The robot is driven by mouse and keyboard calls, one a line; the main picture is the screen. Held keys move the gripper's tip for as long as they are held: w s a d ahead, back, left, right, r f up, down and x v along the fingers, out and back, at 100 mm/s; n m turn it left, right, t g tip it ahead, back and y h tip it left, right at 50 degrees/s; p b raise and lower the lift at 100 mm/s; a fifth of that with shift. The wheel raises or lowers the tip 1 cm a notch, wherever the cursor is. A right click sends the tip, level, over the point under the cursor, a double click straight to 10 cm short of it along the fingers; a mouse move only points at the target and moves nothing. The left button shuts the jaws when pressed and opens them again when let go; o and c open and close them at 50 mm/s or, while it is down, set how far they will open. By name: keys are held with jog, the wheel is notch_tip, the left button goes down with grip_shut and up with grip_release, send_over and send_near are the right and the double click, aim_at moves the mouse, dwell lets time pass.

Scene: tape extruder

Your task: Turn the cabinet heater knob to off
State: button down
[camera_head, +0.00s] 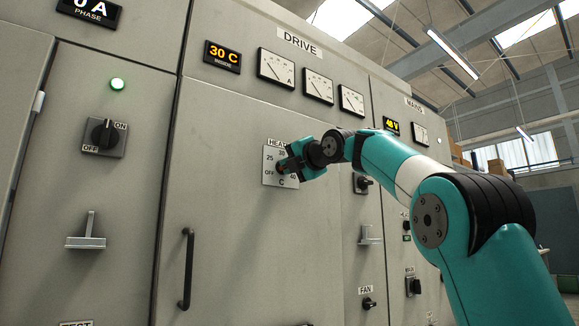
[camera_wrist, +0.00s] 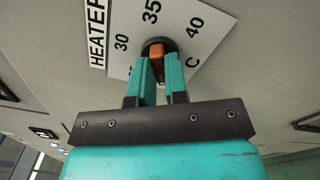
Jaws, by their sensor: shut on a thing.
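The heater knob (camera_wrist: 158,48) is a dark round base with an orange grip bar, mounted on a white dial plate (camera_wrist: 207,12). In the wrist view the plate shows 30, 35 and 40. The bar lies roughly in line with the 35 side, but I cannot tell which end is the pointer. My gripper (camera_wrist: 160,68) is shut on the bar, one teal finger on each side. In the head view the plate (camera_head: 270,177) shows 25, 30, 40 and OFF at lower left. My gripper (camera_head: 284,164) hides the knob there.
A display (camera_head: 222,56) above reads 30 C. A black door handle (camera_head: 186,268) stands out below left of the plate. Another rotary switch (camera_head: 104,134) is on the left panel. A switch (camera_head: 363,184) and a FAN knob (camera_head: 368,303) lie to the right.

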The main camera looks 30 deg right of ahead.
jog(key=c, duration=1.1)
grip_release()
jog(key=shift+c, duration=0.2)
jog(key=s+b, duration=0.2)
jog(key=s, duration=1.5)
jog(key=shift+s+d, duration=0.2)
jog(key=shift+d, duration=0.1)
